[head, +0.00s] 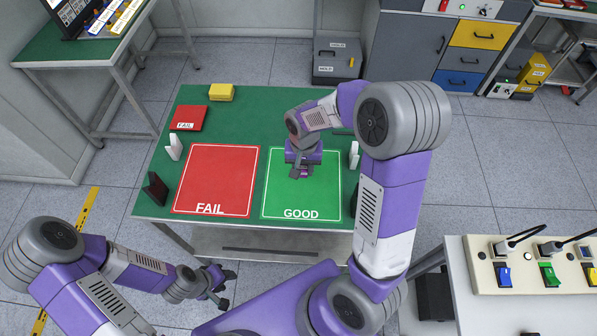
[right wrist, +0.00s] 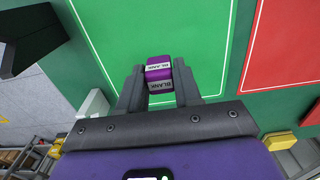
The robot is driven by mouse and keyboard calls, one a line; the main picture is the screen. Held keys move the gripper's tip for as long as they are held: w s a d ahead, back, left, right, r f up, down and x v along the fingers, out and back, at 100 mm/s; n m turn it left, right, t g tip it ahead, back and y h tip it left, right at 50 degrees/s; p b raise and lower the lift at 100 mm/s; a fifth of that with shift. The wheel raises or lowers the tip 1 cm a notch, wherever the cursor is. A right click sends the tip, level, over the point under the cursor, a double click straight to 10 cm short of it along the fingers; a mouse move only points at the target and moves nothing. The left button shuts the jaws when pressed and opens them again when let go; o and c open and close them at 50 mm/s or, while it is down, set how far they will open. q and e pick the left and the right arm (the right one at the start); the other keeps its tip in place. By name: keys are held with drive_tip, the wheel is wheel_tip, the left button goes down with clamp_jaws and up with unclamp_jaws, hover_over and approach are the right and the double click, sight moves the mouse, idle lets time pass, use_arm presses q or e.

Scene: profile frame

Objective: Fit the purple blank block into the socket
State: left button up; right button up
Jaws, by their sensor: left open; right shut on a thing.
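In the right wrist view my right gripper (right wrist: 159,92) is shut on the purple blank block (right wrist: 158,60), which carries "BLANK" labels. The block sits between the two grey fingers, above the green GOOD area. In the head view my right gripper (head: 300,172) is over the upper middle of the GOOD square (head: 302,195), and the block is hard to make out there. My left gripper (head: 219,287) is open and empty, low in front of the table, away from the block. I cannot make out the socket clearly in either view.
A switch panel (head: 530,268) stands at lower right.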

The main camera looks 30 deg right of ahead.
sight(304, 176)
drive_tip(key=f, duration=0.4)
drive_tip(key=shift+s+b, duration=0.2)
drive_tip(key=shift+b, duration=0.1)
wheel_tip(304, 176, down, 3)
drive_tip(key=shift+r+b, duration=0.1)
drive_tip(key=shift+b, duration=0.3)
drive_tip(key=shift+w+f, duration=0.1)
drive_tip(key=shift+f, duration=0.25)
drive_tip(key=shift+f, duration=0.15)
drive_tip(key=o, duration=1)
